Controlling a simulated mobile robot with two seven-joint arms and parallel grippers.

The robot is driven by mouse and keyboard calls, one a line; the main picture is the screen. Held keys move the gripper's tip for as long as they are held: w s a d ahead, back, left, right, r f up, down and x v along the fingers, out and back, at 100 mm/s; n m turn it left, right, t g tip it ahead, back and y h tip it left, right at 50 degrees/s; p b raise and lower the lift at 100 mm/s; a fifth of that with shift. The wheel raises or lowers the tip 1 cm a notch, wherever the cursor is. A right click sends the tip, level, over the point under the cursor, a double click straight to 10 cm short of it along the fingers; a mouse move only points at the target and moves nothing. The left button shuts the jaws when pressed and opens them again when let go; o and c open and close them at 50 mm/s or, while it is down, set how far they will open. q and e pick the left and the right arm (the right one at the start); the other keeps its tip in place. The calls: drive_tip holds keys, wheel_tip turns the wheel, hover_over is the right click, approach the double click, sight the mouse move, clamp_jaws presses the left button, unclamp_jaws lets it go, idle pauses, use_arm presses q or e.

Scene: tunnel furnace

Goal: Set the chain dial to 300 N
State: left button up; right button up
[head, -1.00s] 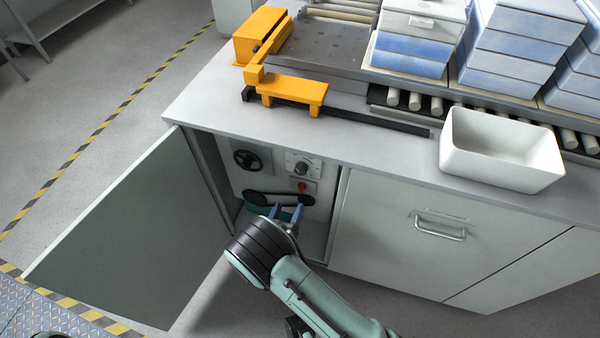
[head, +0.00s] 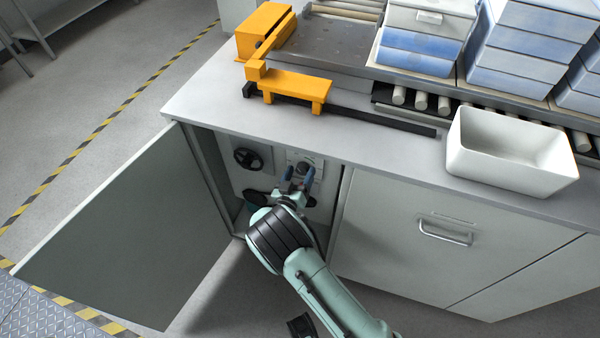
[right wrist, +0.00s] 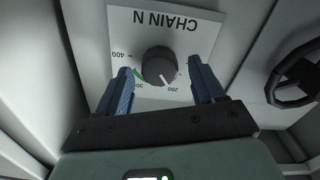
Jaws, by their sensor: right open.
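The chain dial (right wrist: 160,65) is a round dark knob on a white plate lettered "CHAIN N", which appears upside down in the right wrist view. Its white pointer line aims close to the 200 mark. A green mark lies by 300, and 400 is further round. In the head view the dial (head: 305,167) sits inside the open cabinet, partly covered by my fingers. My right gripper (head: 298,174) is open in front of it. In the right wrist view its blue fingers stand on either side of the dial, with visible gaps; contact is not seen. My left gripper is out of view.
A black handwheel (head: 247,158) is left of the dial on the same panel. The cabinet door (head: 115,235) stands open to the left. The counter (head: 215,100) above bears a white bin (head: 510,170) and an orange fixture (head: 295,85).

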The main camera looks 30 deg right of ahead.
drive_tip(key=shift+w+d, duration=0.35)
drive_tip(key=c, duration=1.1)
drive_tip(key=shift+o, duration=0.2)
